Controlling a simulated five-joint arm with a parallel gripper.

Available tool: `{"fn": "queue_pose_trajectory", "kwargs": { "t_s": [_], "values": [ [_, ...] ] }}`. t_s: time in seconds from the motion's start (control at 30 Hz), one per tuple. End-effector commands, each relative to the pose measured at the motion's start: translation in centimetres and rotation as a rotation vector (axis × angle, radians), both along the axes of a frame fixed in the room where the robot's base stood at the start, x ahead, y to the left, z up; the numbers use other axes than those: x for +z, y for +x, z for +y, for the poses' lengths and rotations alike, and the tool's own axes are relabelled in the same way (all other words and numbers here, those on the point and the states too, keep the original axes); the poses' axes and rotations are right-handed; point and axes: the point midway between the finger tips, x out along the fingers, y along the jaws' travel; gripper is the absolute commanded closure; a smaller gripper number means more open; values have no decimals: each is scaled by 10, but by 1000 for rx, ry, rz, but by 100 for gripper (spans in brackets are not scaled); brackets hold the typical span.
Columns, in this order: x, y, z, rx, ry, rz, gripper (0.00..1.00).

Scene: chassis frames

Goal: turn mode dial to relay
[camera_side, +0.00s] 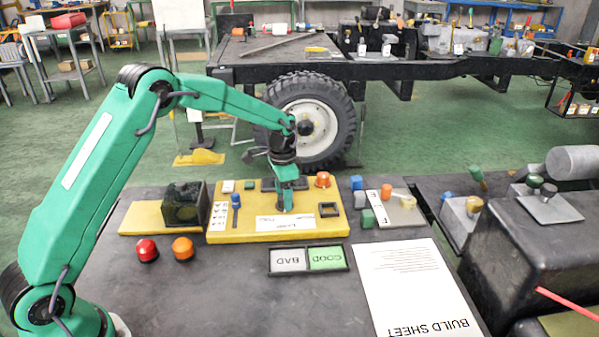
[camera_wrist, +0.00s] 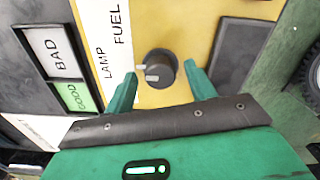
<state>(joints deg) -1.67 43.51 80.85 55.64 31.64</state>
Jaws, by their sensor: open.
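The dial (camera_wrist: 161,69) in the wrist view is a round black knob on a yellow panel (camera_wrist: 190,18). Its pale mark faces left. A white label strip (camera_wrist: 108,30) beside it reads LAMP and FUEL; I see no readable RELAY label. My gripper (camera_wrist: 160,73) is open, with one green finger on the left of the dial and one on the right. I cannot tell whether they touch it. In the side view my gripper (camera_side: 285,203) points down over the middle of the yellow panel (camera_side: 224,226) and hides the dial.
An orange dome (camera_side: 322,180), a blue-topped lever (camera_side: 236,201) and a dark square frame (camera_side: 329,210) are on the panel. A BAD/GOOD tray (camera_side: 308,259) lies in front. Red (camera_side: 147,250) and orange (camera_side: 183,248) domes stand at the front left.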

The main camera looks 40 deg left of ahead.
Motion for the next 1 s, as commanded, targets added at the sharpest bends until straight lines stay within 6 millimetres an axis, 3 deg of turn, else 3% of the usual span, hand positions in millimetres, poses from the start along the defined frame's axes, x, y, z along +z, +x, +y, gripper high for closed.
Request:
{"fn": "queue_pose_trajectory", "kwargs": {
  "t_s": [0.33, 0.57, 0.6, 1.0],
  "values": [
    [-3, 0, 0, 0, 0, 0, 45],
    [-3, 0, 0, 0, 0, 0, 88],
    [-3, 0, 0, 0, 0, 0, 90],
    [-3, 0, 0, 57, 0, 0, 89]
  ]
}}
